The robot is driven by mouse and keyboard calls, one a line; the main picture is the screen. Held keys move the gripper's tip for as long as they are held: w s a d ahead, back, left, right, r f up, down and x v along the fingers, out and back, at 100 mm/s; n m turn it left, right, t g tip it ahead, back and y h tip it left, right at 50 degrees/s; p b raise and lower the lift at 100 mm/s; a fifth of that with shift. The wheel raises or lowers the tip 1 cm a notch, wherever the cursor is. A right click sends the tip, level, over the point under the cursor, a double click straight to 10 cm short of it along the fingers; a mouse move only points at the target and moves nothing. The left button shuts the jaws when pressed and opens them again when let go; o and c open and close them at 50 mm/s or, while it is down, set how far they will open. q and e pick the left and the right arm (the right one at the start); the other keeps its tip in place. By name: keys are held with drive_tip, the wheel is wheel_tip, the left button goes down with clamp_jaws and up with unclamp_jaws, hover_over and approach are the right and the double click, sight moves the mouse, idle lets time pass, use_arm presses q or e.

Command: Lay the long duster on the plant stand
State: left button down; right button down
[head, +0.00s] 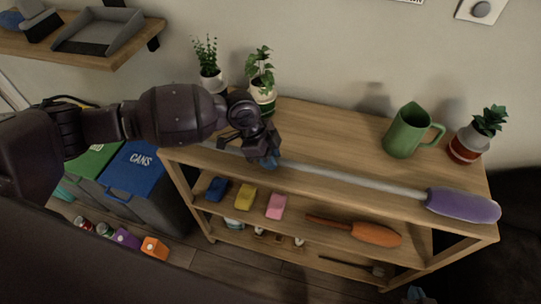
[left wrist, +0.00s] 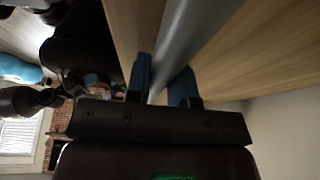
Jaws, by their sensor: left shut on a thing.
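The long duster has a thin grey handle (head: 350,180) and a fluffy purple head (head: 462,205). It lies along the front part of the top of the wooden plant stand (head: 330,133), with the head at the front right corner. I cannot tell whether it touches the top. My left gripper (head: 270,160) is shut on the handle near the stand's front left. In the left wrist view the handle (left wrist: 188,40) runs between the blue fingertips (left wrist: 162,85). A small bluish part at the bottom edge of the head view seems to be my right gripper (head: 415,293), mostly cut off.
Two potted plants (head: 262,85) stand at the back left of the top; a green mug (head: 408,132) and another plant (head: 468,142) stand at the right. Lower shelves hold sponges (head: 245,197) and an orange duster (head: 375,234). Bins (head: 140,170) stand at left.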

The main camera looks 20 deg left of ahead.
use_arm(q)
drive_tip(key=c, duration=0.9)
unclamp_jaws()
drive_tip(key=p+v, duration=0.1)
drive_tip(key=v, duration=0.9)
drive_tip(key=shift+a+r, duration=0.1)
drive_tip(key=shift+r, duration=0.3)
